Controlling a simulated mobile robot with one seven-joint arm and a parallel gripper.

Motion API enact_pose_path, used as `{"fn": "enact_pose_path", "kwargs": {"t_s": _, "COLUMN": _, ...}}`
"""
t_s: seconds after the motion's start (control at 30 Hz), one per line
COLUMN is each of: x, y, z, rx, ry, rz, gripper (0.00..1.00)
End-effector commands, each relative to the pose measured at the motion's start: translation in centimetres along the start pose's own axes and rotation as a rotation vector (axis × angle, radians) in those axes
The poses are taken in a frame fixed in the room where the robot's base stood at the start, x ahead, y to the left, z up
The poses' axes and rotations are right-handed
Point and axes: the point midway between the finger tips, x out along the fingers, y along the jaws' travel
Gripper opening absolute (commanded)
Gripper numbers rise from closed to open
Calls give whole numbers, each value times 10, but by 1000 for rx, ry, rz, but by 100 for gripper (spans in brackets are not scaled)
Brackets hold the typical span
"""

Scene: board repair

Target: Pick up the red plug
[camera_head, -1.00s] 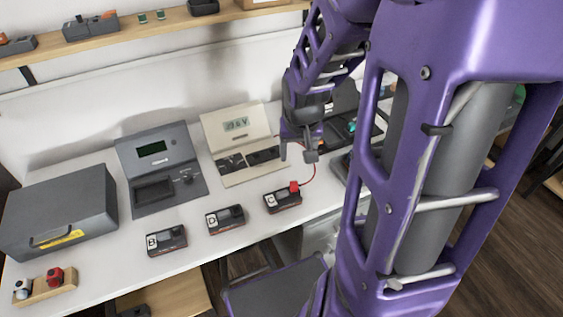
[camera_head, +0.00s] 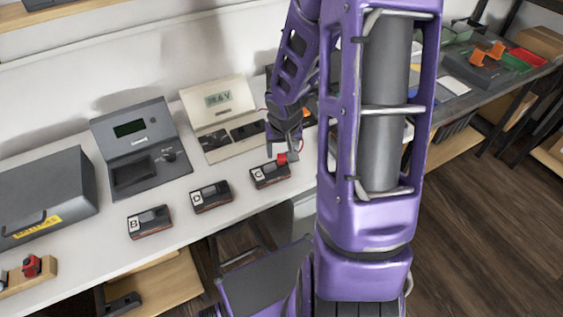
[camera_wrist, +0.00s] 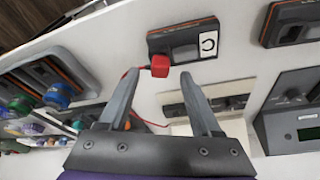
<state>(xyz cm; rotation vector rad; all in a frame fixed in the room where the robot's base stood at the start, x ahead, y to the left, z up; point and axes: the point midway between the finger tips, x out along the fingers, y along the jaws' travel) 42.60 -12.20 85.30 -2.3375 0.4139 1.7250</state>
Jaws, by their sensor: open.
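The red plug (camera_head: 282,159) sits on the right end of a small black module marked C (camera_head: 268,175) on the white bench. In the wrist view the red plug (camera_wrist: 160,66) shows at the module's edge (camera_wrist: 186,45), with a thin red wire running from it. My gripper (camera_head: 285,157) is right at the plug in the head view. In the wrist view my gripper (camera_wrist: 157,82) is open, its two fingers on either side of the space just short of the plug. I cannot tell whether a finger touches the plug.
Two similar modules (camera_head: 210,196) (camera_head: 150,222) stand to the left along the bench. A beige meter with a display (camera_head: 219,113) and a dark grey device (camera_head: 140,155) stand behind. A grey case (camera_head: 45,196) and a wooden holder (camera_head: 40,280) with another red plug (camera_head: 32,266) are at far left.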

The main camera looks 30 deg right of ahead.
Motion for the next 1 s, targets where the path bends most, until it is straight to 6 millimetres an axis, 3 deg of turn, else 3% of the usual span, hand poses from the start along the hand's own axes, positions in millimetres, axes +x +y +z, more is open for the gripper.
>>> {"fn": "enact_pose_path", "kwargs": {"t_s": 0.03, "x": 12, "y": -1, "z": 2, "rx": -2, "ry": -2, "rz": -1, "gripper": 65}}
{"fn": "enact_pose_path", "kwargs": {"t_s": 0.13, "x": 21, "y": 0, "z": 1, "rx": -2, "ry": -1, "rz": -1, "gripper": 65}}
{"fn": "enact_pose_path", "kwargs": {"t_s": 0.43, "x": 23, "y": 0, "z": 0, "rx": 0, "ry": 1, "rz": 0, "gripper": 65}}
{"fn": "enact_pose_path", "kwargs": {"t_s": 0.8, "x": 23, "y": 0, "z": 0, "rx": 0, "ry": 0, "rz": 0, "gripper": 0}}
{"fn": "enact_pose_path", "kwargs": {"t_s": 1.0, "x": 23, "y": 0, "z": 0, "rx": 0, "ry": 1, "rz": 0, "gripper": 0}}
